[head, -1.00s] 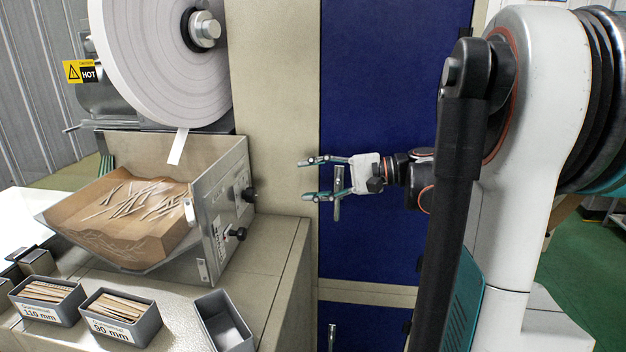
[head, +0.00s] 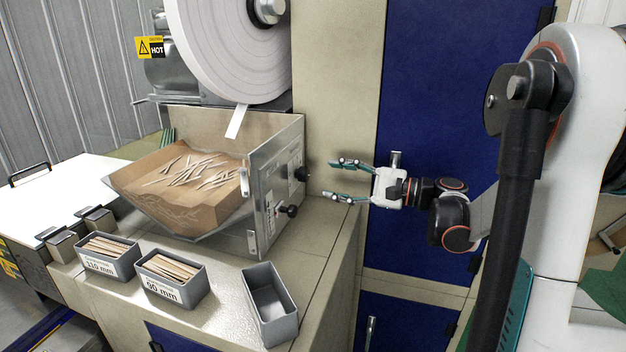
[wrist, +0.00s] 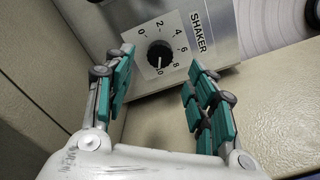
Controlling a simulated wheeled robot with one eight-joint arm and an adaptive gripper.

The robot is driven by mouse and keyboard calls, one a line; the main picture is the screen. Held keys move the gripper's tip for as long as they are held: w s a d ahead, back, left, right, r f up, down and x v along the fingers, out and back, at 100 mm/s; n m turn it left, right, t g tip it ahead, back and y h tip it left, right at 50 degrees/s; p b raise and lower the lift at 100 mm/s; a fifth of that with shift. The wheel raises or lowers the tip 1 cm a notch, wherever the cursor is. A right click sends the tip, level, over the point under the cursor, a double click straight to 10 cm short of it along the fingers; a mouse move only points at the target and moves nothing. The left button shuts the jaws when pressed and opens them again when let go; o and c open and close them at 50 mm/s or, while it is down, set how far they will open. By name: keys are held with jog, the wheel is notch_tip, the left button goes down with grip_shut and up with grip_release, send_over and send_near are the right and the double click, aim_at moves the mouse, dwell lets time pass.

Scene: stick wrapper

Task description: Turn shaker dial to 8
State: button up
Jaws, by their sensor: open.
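In the head view, two black knobs sit on the metal side panel: an upper one (head: 302,173) and a lower one (head: 288,211). My gripper (head: 333,180) is open and empty, to the right of the upper knob, fingers pointing at the panel. In the wrist view the teal fingers of my gripper (wrist: 158,78) stand either side of the dial, apparently clear of it.
A hopper (head: 225,205) of loose sticks adjoins the panel, with a paper roll (head: 225,45) above. Stick bins (head: 172,282) and an empty grey bin (head: 270,305) stand on the beige counter (head: 318,240). A blue cabinet door (head: 425,100) is behind my gripper.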

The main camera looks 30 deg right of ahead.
aim_at(307, 175)
jog(key=b+x, duration=0.1)
jog(key=x, duration=0.5)
jog(key=shift+w+a, duration=0.15)
jog(key=shift+w, duration=0.05)
jog(key=c, duration=1.1)
